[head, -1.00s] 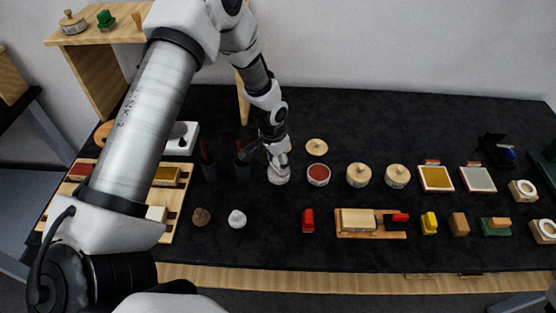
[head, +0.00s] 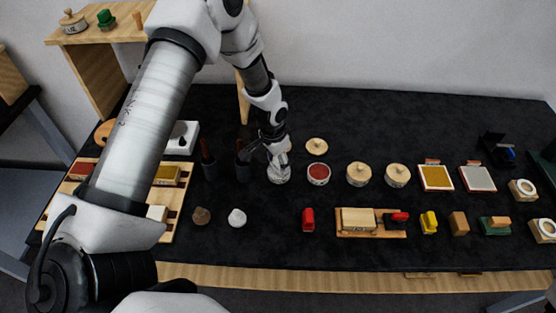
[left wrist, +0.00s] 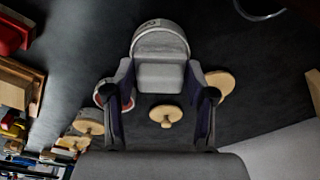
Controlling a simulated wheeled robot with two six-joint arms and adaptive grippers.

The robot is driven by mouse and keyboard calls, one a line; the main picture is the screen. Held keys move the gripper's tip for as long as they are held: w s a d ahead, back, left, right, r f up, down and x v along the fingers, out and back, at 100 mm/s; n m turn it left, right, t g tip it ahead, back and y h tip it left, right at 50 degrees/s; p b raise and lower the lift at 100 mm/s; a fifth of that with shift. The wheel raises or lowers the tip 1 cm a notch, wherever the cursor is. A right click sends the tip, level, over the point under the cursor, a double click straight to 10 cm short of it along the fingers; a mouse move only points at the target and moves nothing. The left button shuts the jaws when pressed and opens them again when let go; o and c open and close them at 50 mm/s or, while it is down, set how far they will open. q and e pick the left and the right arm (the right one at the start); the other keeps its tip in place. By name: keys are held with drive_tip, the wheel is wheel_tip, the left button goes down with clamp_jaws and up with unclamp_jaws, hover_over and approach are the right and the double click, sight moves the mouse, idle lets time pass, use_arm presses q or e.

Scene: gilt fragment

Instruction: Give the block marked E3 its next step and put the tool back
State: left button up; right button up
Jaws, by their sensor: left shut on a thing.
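My left gripper (head: 278,158) is shut on a pale grey round thing with a dark label (head: 279,175), near the middle of the table. In the left wrist view this grey thing (left wrist: 160,45) sits between the fingers. An open pot with red inside (head: 318,173) stands just right of it, and a loose wooden lid (head: 316,146) lies behind that pot. A labelled wooden block (head: 357,219) lies on a wooden stand (head: 378,234). Blocks with a red top (head: 82,170) and a gold top (head: 167,175) lie on the left rack. I cannot read E3 on any block.
Two lidded pots (head: 359,175) (head: 397,176), a gold pad (head: 436,178) and a grey pad (head: 477,179) stand to the right. Red (head: 308,220) and yellow (head: 429,223) tools lie in front. Dark holders (head: 210,168) stand left of the gripper.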

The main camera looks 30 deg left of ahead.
use_arm(q)
drive_tip(key=shift+s, duration=0.1)
wheel_tip(320, 180, up, 7)
drive_tip(key=p, duration=0.6)
idle(0.7)
